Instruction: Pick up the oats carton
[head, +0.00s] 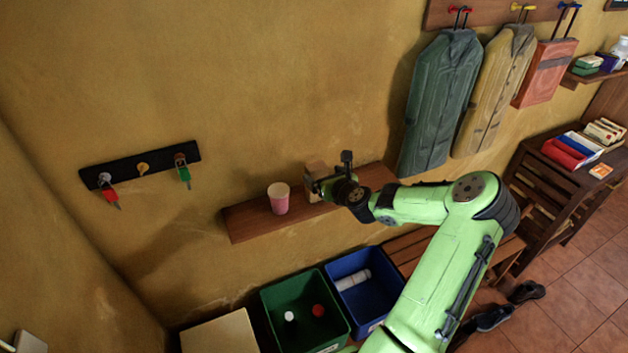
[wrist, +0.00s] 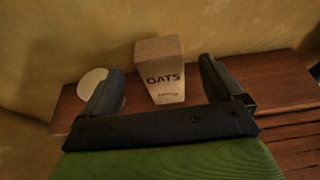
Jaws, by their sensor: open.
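The oats carton (wrist: 161,75) is a light brown box with a darker top and the word OATS on its front. It stands upright on a wooden wall shelf (head: 245,220). In the head view the carton (head: 314,177) is partly hidden behind my gripper (head: 330,187). In the wrist view my gripper (wrist: 162,85) is open, with one finger to the left of the carton and one to the right. I cannot tell whether the carton is fully between the fingers or a little beyond them. No finger visibly touches it.
A pink cup (head: 279,198) stands left of the carton on the shelf. Below are a green bin (head: 268,308) and a blue bin (head: 345,265) with items inside. A key rack (head: 140,165) hangs left; coats (head: 441,95) hang right. The shelf's right end is clear.

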